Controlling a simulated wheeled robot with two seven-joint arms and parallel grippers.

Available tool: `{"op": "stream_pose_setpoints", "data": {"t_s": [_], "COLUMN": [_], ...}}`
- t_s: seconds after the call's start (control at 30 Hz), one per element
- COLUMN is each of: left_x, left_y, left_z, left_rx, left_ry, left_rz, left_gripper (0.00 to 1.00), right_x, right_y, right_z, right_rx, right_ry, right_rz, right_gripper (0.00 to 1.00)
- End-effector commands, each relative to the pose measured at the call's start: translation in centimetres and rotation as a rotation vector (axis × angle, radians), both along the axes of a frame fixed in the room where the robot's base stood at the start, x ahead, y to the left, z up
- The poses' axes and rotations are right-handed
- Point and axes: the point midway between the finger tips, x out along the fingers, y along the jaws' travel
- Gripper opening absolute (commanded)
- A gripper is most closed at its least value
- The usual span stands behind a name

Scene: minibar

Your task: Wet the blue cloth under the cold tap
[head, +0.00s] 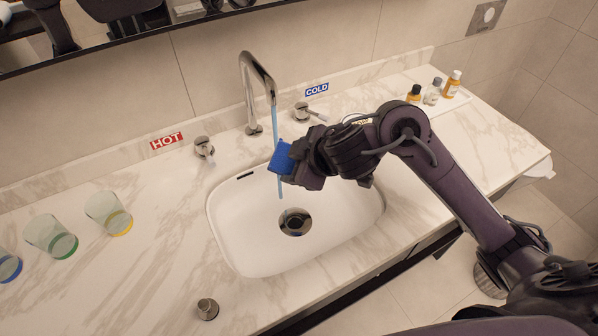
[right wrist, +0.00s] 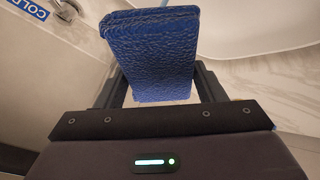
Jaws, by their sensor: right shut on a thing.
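The blue cloth (head: 283,158) is held over the sink, just under the spout of the tap (head: 262,75). A thin blue stream of water runs down from the spout and meets the cloth; more of it shows below the cloth. My right gripper (head: 296,165) is shut on the cloth. In the right wrist view the folded, textured cloth (right wrist: 152,50) sits between the two fingers (right wrist: 158,90). The cold handle (head: 304,112) stands right of the spout by the blue COLD label (head: 317,89). My left gripper is not in view.
The white sink basin (head: 235,225) lies below, with a dark round drain (head: 294,222). The hot handle (head: 204,147) is left of the tap by the red HOT label (head: 166,140). Several glasses stand at the left, and small bottles (head: 432,92) on a tray at the back right.

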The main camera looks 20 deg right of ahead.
Motion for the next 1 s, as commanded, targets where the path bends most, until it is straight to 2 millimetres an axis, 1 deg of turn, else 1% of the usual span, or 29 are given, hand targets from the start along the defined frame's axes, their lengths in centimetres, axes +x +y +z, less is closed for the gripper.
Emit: {"op": "stream_pose_setpoints", "data": {"t_s": [0.03, 0.27, 0.6, 0.8, 1.0], "left_x": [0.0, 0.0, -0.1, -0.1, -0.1], "left_y": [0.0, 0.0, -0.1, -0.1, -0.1], "left_z": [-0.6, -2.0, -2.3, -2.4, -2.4], "left_rx": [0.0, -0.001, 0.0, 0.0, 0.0], "left_ry": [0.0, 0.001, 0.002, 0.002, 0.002], "left_rz": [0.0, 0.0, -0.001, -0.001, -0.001], "left_gripper": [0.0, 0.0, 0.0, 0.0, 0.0], "right_x": [0.6, 2.8, 5.8, 6.6, 6.8], "right_y": [0.0, -0.3, -0.6, -0.7, -0.7], "right_z": [-0.3, -0.8, -1.2, -1.3, -1.3], "right_rx": [0.002, 0.002, 0.001, 0.001, 0.001], "right_ry": [-0.002, -0.001, 0.0, -0.001, -0.001], "right_rz": [0.0, -0.001, 0.0, 0.0, 0.0], "right_gripper": [0.45, 0.45, 0.45, 0.45, 0.45]}}
